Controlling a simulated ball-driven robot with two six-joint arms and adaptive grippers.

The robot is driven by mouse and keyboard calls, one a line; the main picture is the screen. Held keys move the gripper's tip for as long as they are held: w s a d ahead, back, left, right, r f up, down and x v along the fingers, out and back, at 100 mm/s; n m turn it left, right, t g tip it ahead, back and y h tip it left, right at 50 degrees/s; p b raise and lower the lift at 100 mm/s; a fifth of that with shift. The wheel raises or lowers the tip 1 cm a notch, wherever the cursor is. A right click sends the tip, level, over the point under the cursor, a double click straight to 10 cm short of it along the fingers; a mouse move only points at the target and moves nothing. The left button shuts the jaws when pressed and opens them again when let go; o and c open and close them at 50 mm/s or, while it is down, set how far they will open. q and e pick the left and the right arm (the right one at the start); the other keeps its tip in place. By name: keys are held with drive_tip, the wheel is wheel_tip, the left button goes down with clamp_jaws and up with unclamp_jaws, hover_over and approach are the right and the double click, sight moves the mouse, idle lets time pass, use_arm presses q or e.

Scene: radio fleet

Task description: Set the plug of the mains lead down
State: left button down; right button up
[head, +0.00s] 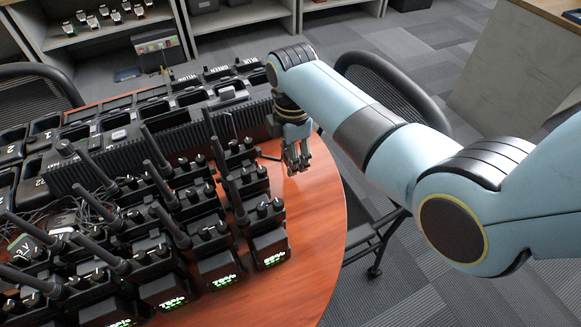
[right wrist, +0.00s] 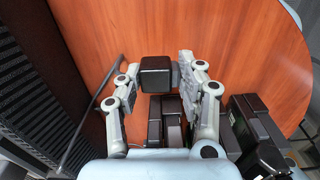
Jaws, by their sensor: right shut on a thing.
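My right gripper (head: 297,163) is low over the right part of the round wooden table, beside the charger rack. In the right wrist view its two fingers (right wrist: 157,78) close around a dark, block-shaped plug (right wrist: 155,72). Bare wood shows around the plug; I cannot tell whether it touches the table. In the head view the plug is hidden behind the fingers or too small to make out. A thin dark strand (right wrist: 92,122), perhaps the mains lead, runs along the rack's side in the right wrist view. My left gripper is not in view.
A long black charger rack (head: 150,145) lies left of the right gripper. Several handheld radios with upright antennas (head: 243,205) stand in front of it. Bare table (head: 315,215) lies to the right, up to the curved edge. A mesh chair (head: 395,85) stands beyond.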

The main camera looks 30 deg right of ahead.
drive_tip(key=shift+a+f+b, duration=0.1)
drive_tip(key=shift+f+b, duration=0.25)
drive_tip(key=shift+f, duration=1.7)
drive_tip(key=o, duration=1.1)
drive_tip(key=shift+f, duration=0.1)
wheel_tip(320, 180, up, 12)
drive_tip(key=shift+r+p, duration=0.15)
drive_tip(key=shift+p, duration=0.95)
